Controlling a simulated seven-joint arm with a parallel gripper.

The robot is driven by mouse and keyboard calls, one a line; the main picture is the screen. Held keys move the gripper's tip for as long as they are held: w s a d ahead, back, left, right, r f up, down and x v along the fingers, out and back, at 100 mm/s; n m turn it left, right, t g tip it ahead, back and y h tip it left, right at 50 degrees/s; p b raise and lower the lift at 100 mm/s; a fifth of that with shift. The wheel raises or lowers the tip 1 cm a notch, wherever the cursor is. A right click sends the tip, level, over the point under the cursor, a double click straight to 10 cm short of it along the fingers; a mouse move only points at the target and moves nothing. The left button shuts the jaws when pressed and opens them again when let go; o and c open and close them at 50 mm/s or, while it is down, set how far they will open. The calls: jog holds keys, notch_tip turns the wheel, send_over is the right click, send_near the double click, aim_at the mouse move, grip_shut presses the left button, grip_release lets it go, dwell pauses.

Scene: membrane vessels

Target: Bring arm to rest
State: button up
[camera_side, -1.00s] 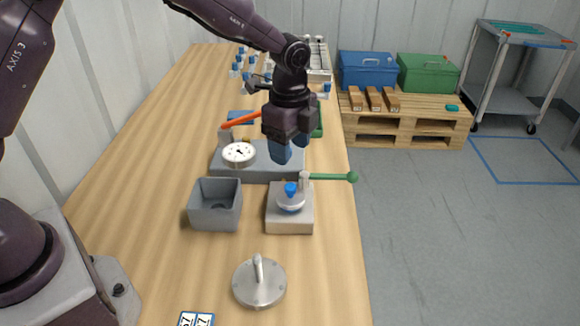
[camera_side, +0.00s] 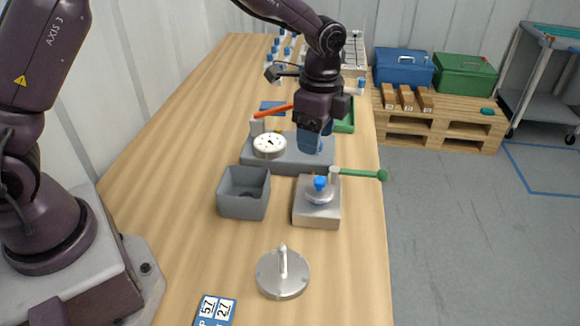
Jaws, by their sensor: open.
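My gripper (camera_side: 310,145) points down over the grey gauge block, with its blue fingers just behind the small press-like fixture. It is open, and I see nothing held between the fingers, though one finger largely hides the other. The fixture (camera_side: 316,215) is a pale square base with a round silver lid and a blue knob (camera_side: 320,183) on top. A green-ended lever (camera_side: 360,174) sticks out to its right.
A grey open bin (camera_side: 244,193) stands left of the fixture. Racks with blue-capped vessels (camera_side: 280,50) stand at the far end. The table's left side is clear.

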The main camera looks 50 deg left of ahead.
jog(key=s+a+r+n+t, duration=0.3)
jog(key=s+r+n, duration=0.3)
jog(key=s, duration=0.6)
jog(key=s+a+r+n+t, duration=0.3)
jog(key=s+r+n, duration=0.3)
jog(key=s+r, duration=0.4)
jog(key=shift+s+a+n, duration=0.4)
jog(key=shift+s, duration=0.65)
